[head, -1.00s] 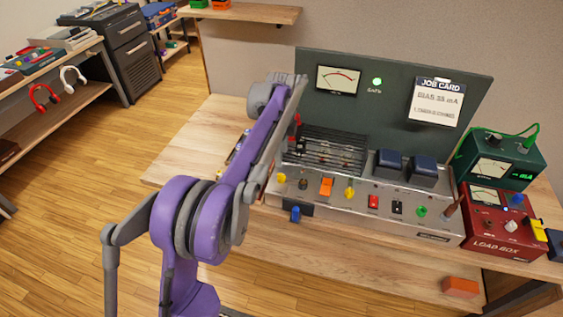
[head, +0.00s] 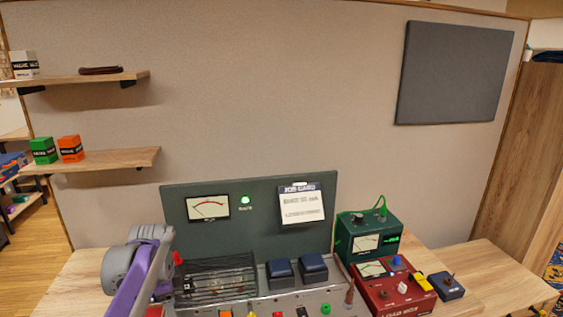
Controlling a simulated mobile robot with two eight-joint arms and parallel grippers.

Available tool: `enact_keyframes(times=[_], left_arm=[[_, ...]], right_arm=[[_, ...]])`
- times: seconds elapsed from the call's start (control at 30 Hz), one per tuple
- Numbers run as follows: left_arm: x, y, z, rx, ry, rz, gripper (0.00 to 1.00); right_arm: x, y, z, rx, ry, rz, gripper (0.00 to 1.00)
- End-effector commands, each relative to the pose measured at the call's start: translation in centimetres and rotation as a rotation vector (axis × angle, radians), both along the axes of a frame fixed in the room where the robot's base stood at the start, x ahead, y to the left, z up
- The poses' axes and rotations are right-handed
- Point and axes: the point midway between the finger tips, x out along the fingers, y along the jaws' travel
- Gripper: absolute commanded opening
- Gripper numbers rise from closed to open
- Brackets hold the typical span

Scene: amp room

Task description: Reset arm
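My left arm (head: 140,275), purple and grey, comes in at the lower left of the head view. Its bent joint is raised in front of the bench, beside the left end of the amp chassis. No gripper fingers show on it. My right arm and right gripper are out of view. The amp chassis (head: 262,308) has a black grille (head: 215,277), two dark blue blocks (head: 281,271) and a dark green back panel (head: 258,225) with a meter (head: 208,207), a lit green lamp and a job card (head: 301,203).
A green meter box (head: 375,222) and a red load box (head: 385,295) stand right of the amp, with a small dark blue box (head: 446,285) beyond. Shelves (head: 105,160) hold small boxes at left. A grey board (head: 455,72) hangs on the wall. Bench space at far right is clear.

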Motion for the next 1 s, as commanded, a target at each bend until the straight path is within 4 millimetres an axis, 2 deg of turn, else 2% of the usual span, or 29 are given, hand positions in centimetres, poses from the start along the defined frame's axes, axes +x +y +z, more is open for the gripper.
enact_keyframes(times=[0.03, 0.1, 0.27, 0.37, 0.5, 0.6, 0.7, 0.8, 1.0], left_arm=[[-1.8, -1.3, 0.6, -0.003, -0.027, 0.062, 0.67], [-4.0, -2.8, 0.9, -0.014, -0.066, 0.168, 0.67], [-9.4, -5.8, 0.6, -0.056, -0.157, 0.408, 0.67], [-13.1, -7.4, -0.3, -0.096, -0.210, 0.555, 0.67], [-18.0, -9.2, -2.4, -0.170, -0.278, 0.755, 0.67], [-21.0, -10.2, -4.1, -0.225, -0.313, 0.876, 0.67], [-23.0, -10.8, -5.6, -0.272, -0.337, 0.967, 0.67], [-24.2, -11.1, -6.6, -0.303, -0.351, 1.026, 0.67], [-24.8, -11.2, -7.1, -0.320, -0.357, 1.058, 0.67]], right_arm=[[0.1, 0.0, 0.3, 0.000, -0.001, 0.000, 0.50], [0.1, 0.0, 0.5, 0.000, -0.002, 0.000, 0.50], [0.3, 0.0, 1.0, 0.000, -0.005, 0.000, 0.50], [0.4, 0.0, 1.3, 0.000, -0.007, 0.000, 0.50], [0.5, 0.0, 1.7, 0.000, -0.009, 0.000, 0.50], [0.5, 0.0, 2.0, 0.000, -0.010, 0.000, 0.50], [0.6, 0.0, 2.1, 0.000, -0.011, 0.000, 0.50], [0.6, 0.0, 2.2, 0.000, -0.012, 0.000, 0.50], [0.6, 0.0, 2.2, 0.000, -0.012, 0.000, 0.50]])
